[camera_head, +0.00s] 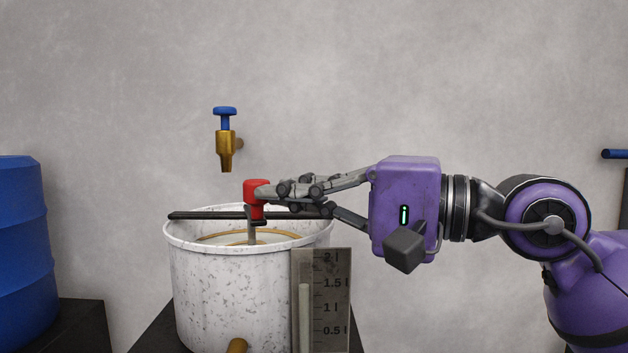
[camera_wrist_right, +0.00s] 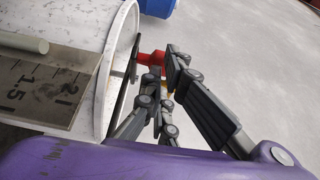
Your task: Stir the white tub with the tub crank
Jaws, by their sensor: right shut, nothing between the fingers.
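The white tub (camera_head: 235,290) stands on a dark stand, its rim also showing in the right wrist view (camera_wrist_right: 120,60). The tub crank (camera_head: 256,199) has a red top above a dark bar across the rim and a grey shaft going down inside. Its red part also shows in the right wrist view (camera_wrist_right: 152,60). My right gripper (camera_head: 268,197) reaches in from the right with its fingertips at the red part. The fingers are shut with nothing between them; whether they touch the red part I cannot tell. My left gripper is not in view.
A brass tap with a blue handle (camera_head: 226,142) is on the wall above the tub. A marked gauge plate (camera_head: 330,300) is at the tub's front right. A blue barrel (camera_head: 22,250) stands at the left. The space above the tub's right side holds my right arm.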

